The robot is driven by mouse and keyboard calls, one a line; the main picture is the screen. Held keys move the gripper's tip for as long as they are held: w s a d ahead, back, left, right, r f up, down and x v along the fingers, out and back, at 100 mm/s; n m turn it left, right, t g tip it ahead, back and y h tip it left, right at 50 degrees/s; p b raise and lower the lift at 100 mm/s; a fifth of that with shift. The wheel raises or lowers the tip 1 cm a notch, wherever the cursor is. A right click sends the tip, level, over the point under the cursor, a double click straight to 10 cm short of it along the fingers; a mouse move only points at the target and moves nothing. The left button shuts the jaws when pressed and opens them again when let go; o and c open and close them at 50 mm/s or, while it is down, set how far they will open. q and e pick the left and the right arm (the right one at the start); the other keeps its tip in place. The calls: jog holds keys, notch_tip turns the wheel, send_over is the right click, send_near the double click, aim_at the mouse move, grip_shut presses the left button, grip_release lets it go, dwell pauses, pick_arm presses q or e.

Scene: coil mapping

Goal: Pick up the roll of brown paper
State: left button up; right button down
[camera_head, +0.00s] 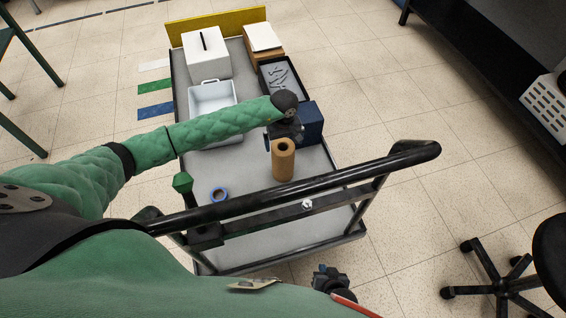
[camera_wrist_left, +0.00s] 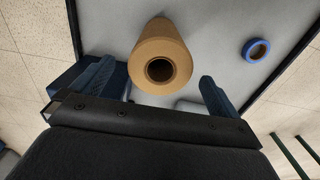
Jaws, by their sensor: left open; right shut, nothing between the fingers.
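The roll of brown paper (camera_head: 283,163) stands upright on the grey top of the cart (camera_head: 240,171). In the left wrist view the roll (camera_wrist_left: 158,46) shows its open round end with a dark hollow core. My left gripper (camera_head: 290,134) is just beyond the roll's upper end in the head view. In the left wrist view the left gripper's fingers (camera_wrist_left: 160,86) are spread apart, one on each side of the roll's near end; I cannot tell whether they touch it. My right gripper (camera_head: 330,280) is low in the head view, outside the cart, shut and empty.
A blue tape ring (camera_head: 218,194) lies left of the roll. A dark blue box (camera_head: 311,121) is behind the left gripper. A white bin (camera_head: 212,98), a white slotted box (camera_head: 205,52) and a black tray (camera_head: 283,78) stand farther back. The cart's black handle (camera_head: 290,190) crosses in front.

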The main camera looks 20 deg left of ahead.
aim_at(283, 146)
pick_arm(q)
jog(key=shift+w+a+f, duration=0.1)
jog(key=shift+a+f, duration=0.05)
jog(key=shift+f, duration=1.4)
jog(key=shift+w+a+f, duration=0.1)
jog(key=shift+f, duration=1.4)
jog(key=shift+c, duration=0.2)
jog(key=c, duration=1.7)
jog(key=shift+r+p, duration=0.2)
jog(key=shift+p, duration=0.1)
